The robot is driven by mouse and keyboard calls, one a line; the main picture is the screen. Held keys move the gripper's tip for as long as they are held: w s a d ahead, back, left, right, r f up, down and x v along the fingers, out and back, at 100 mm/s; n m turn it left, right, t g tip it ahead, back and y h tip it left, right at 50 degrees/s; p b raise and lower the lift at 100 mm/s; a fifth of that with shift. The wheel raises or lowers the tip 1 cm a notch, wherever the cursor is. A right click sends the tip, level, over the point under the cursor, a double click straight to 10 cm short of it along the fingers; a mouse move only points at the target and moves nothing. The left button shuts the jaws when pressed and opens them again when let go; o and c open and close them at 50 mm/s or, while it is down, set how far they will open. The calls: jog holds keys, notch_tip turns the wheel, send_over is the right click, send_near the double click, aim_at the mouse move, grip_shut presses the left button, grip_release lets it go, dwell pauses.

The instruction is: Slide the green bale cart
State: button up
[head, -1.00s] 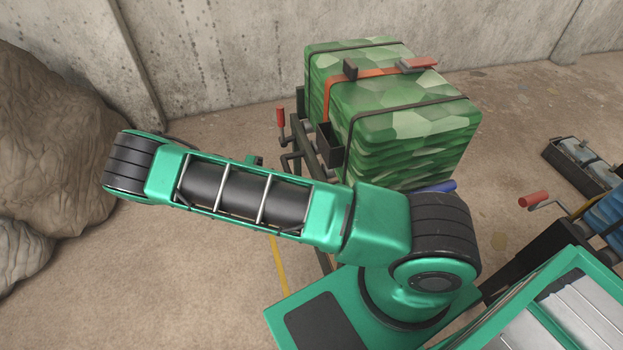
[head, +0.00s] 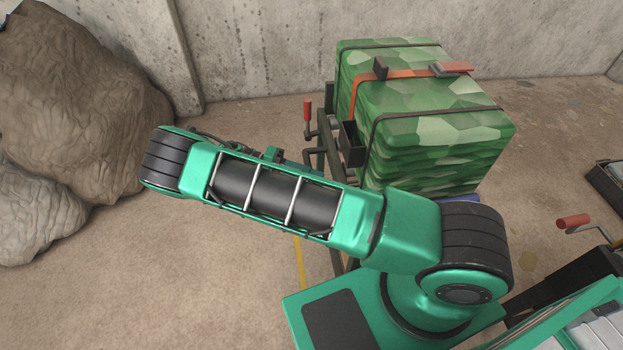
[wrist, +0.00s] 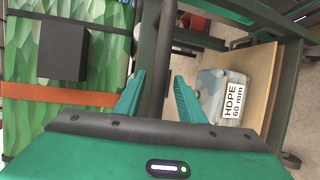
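The green bale (head: 430,115), a block of camouflage-like patches bound with dark straps and an orange strap, sits on a dark-framed cart (head: 322,152) right of centre in the head view. My arm crosses in front and hides the cart's lower part. In the wrist view the bale (wrist: 30,70) fills the left side, with a black box on it. My gripper (wrist: 159,80) is open, its two green fingers apart. A dark upright bar (wrist: 162,50) shows in the gap between them; I cannot tell whether it lies between the fingertips or beyond them.
A large brown boulder (head: 80,90) stands at the left, with a concrete wall (head: 260,45) behind. A red-handled crank (head: 575,222) is at the right. Floor left of my arm is clear.

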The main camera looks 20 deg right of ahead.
jog(key=v, duration=0.7)
jog(key=shift+w+a, duration=0.2)
dwell(0.4)
